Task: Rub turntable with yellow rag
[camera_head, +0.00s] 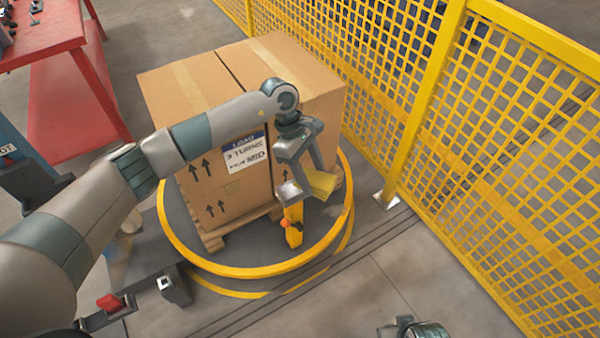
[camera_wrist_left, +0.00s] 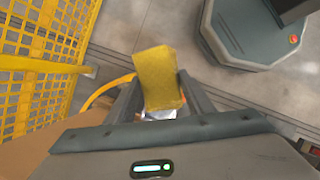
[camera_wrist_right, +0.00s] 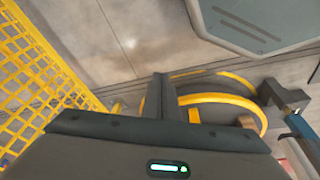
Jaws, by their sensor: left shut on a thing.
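The turntable (camera_head: 185,228) is a grey round plate with a yellow rim, under a boxed pallet. It also shows in the right wrist view (camera_wrist_right: 258,115). My left gripper (camera_head: 307,189) is shut on the yellow rag (camera_head: 322,181), above the turntable's right front part, beside the box. The rag also sticks out between the fingers in the left wrist view (camera_wrist_left: 158,78). I cannot tell whether the rag touches anything below. My right gripper (camera_wrist_right: 160,98) has its fingers together with nothing seen between them; in the head view only part of that arm shows at the bottom edge.
A large cardboard box (camera_head: 235,195) stands on a wooden pallet on the turntable. A yellow post (camera_head: 292,228) with an orange part stands at the front rim. Yellow mesh fencing (camera_head: 510,150) closes the right side. A red bench (camera_head: 65,100) is at upper left.

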